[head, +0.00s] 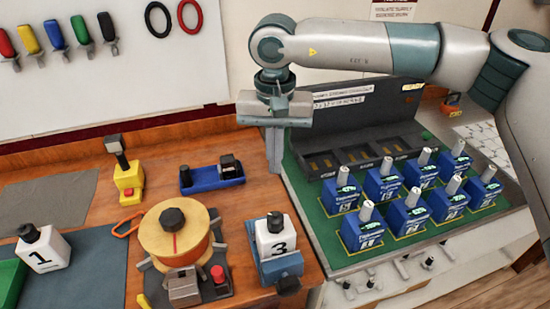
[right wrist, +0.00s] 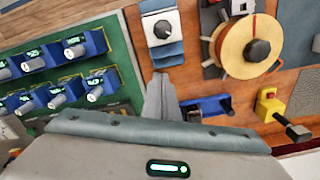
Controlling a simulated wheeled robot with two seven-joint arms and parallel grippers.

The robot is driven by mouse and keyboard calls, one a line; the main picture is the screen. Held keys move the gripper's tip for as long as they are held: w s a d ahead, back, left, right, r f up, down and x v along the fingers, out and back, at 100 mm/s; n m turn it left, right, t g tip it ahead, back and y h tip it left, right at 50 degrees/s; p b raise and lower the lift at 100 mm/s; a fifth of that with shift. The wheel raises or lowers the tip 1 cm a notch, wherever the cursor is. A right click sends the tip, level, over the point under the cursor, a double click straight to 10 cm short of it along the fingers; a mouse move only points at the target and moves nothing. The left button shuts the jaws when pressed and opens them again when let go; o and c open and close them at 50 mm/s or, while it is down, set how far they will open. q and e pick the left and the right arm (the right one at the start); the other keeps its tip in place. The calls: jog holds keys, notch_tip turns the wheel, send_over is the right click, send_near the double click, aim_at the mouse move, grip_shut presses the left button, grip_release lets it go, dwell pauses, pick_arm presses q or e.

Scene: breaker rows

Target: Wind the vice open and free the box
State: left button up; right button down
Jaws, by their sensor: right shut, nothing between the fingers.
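A blue vice (head: 283,268) stands at the right front of the wooden bench. A white box marked 3 (head: 272,241), with a black knob on top, sits upright in it. A dark handle end (head: 289,285) shows at the vice's front. In the right wrist view the white box (right wrist: 158,30) and the blue vice (right wrist: 168,56) are at the top centre. My right gripper (head: 274,168) is shut and empty, pointing down above the bench, behind and apart from the box. Its fingers also show in the right wrist view (right wrist: 160,98). My left gripper is out of view.
A yellow drum (head: 172,240) stands left of the vice. A blue holder (head: 212,179) and a yellow block with a lever (head: 129,180) lie behind. Blue breakers (head: 362,231) fill a green board (head: 325,225) at right. Another white box, marked 1 (head: 42,248), stands at left.

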aim_at(275, 240)
jog(key=s+f+p, duration=0.4)
jog(key=f+p, duration=0.2)
jog(key=f, duration=0.2)
jog(key=shift+a+f, duration=0.1)
dwell(0.4)
jog(key=b, duration=0.1)
jog(key=s+b, duration=0.1)
jog(key=shift+f+b, duration=0.2)
jog(key=shift+b, duration=0.1)
jog(key=shift+s+b, duration=0.15)
jog(key=shift+b, duration=0.15)
jog(key=shift+s+r, duration=0.15)
jog(key=shift+r, duration=0.1)
